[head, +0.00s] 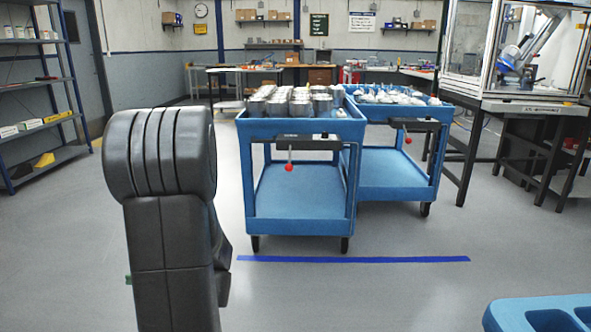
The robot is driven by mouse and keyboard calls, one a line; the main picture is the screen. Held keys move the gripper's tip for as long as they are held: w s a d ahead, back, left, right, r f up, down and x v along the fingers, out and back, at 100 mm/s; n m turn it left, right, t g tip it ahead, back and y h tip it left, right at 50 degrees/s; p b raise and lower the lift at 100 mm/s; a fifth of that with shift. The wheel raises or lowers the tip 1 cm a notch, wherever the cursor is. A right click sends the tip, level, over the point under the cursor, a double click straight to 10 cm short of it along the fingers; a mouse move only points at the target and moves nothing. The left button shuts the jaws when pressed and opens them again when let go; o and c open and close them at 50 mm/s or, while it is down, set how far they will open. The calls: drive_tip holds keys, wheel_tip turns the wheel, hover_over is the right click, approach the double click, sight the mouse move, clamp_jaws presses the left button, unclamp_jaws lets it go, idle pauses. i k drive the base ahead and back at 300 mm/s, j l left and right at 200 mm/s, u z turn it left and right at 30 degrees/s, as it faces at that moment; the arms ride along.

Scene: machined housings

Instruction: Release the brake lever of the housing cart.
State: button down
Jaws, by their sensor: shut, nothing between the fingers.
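The housing cart (300,224) is a blue two-shelf cart at the middle of the head view, with grey metal housings (290,100) crowded on its top tray. Its brake lever (289,155) hangs down from a black bar (305,143) under the front edge of the top tray and ends in a red ball. The lever points straight down, and nothing touches it. My arm stands large in the left foreground, left of the cart and nearer the camera. My gripper is not in view.
A second blue cart (385,193) with pale parts stands close behind on the right, with its own red-ball lever (407,135). A blue tape line (350,259) lies on the floor before the carts. A blue moulded tray (510,315) shows at bottom right. Floor ahead is clear.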

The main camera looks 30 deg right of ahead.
sight(289, 167)
drive_tip(key=i+l+z, duration=0.15)
drive_tip(key=i+l, duration=0.95)
drive_tip(key=l, duration=0.3)
drive_tip(key=i+l, duration=0.1)
drive_tip(key=l, duration=0.3)
drive_tip(key=i+l+z, duration=0.1)
drive_tip(key=l, duration=0.3)
drive_tip(key=i+l, duration=0.1)
drive_tip(key=l, duration=0.35)
drive_tip(key=i+l, duration=0.1)
drive_tip(key=l, duration=0.3)
drive_tip(key=z, duration=0.05)
